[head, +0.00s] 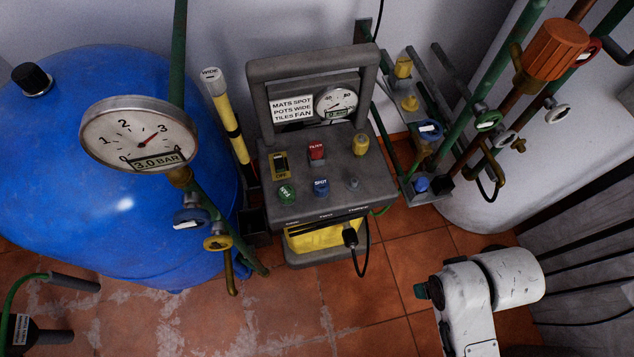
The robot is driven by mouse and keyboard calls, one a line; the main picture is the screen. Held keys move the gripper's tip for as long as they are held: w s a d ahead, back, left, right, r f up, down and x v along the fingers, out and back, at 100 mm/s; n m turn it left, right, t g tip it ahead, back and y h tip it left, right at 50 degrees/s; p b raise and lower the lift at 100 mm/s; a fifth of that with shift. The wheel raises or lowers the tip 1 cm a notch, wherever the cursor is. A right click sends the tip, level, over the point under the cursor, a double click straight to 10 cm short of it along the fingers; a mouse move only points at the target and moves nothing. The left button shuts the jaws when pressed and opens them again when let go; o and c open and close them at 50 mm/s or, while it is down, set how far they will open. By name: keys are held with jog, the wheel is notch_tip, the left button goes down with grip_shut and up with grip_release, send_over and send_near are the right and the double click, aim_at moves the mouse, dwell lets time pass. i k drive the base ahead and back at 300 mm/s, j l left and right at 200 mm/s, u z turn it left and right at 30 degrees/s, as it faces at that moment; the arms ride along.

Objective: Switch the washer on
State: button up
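The washer (325,170) is a grey machine with a handle frame, standing on the tiled floor in the middle of the head view. Its sloped panel has a yellow-framed dark switch (280,164) at the left and a red control (316,150) at the top middle. A yellow knob (361,144) sits at the right, with a small grey knob (352,183) below it. The switch's position is too small to tell. My gripper is not in view; part of my white arm shows at lower right.
A blue tank with a gauge (139,137) reading 3.0 BAR stands left. A yellow lance (230,120) marked WIDE stands beside the washer. Pipes with valves (489,121) and a white tank (560,180) crowd the right. A black cable (363,262) hangs in front. Floor ahead is open.

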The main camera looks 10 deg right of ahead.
aim_at(279, 164)
jog(key=i+l+u, duration=0.2)
jog(key=i+u, duration=0.15)
jog(key=i+l+u, duration=0.3)
jog(key=i, duration=0.2)
